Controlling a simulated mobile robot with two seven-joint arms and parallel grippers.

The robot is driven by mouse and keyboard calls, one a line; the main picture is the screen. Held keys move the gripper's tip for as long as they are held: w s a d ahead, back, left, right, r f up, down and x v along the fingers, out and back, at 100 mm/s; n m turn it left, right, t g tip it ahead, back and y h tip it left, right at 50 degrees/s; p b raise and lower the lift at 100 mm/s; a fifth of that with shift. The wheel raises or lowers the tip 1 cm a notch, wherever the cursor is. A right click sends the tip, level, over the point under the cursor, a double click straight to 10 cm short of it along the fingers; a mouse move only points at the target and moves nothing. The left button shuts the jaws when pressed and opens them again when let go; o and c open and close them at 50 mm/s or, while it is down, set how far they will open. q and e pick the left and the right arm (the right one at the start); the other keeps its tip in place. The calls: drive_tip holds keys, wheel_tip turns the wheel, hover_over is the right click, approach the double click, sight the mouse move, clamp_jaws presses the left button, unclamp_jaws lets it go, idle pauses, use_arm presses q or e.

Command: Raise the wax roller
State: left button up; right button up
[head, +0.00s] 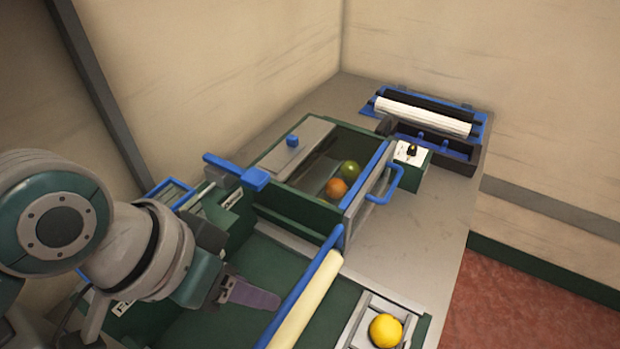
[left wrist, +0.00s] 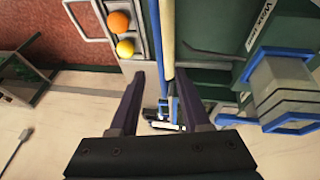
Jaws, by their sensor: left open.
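A cream roller (head: 305,302) with a blue bar (head: 312,280) along it lies across the green bed of the machine; I take it to be the wax roller. In the left wrist view the cream roller (left wrist: 167,35) and its bar run down the picture between my fingers. My left gripper (head: 262,296) is open and empty, just left of the bar in the head view; only one purple finger shows clearly there. Both fingers of the left gripper (left wrist: 161,78) show apart in the wrist view. I cannot tell whether they touch the bar. My right gripper is not in view.
A lidded green bin (head: 300,205) holds a green fruit (head: 350,170) and an orange one (head: 337,188). A yellow fruit (head: 386,330) sits in a pale tray at the front. A blue-framed white roller (head: 425,116) and a knob box (head: 411,155) stand behind.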

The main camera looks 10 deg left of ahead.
sight(287, 303)
use_arm(q)
drive_tip(key=b+x, duration=0.1)
drive_tip(key=x, duration=0.7)
drive_tip(key=shift+d+b, duration=0.1)
drive_tip(key=shift+b, duration=0.25)
drive_tip(key=shift+c, duration=0.3)
clamp_jaws()
idle(0.6)
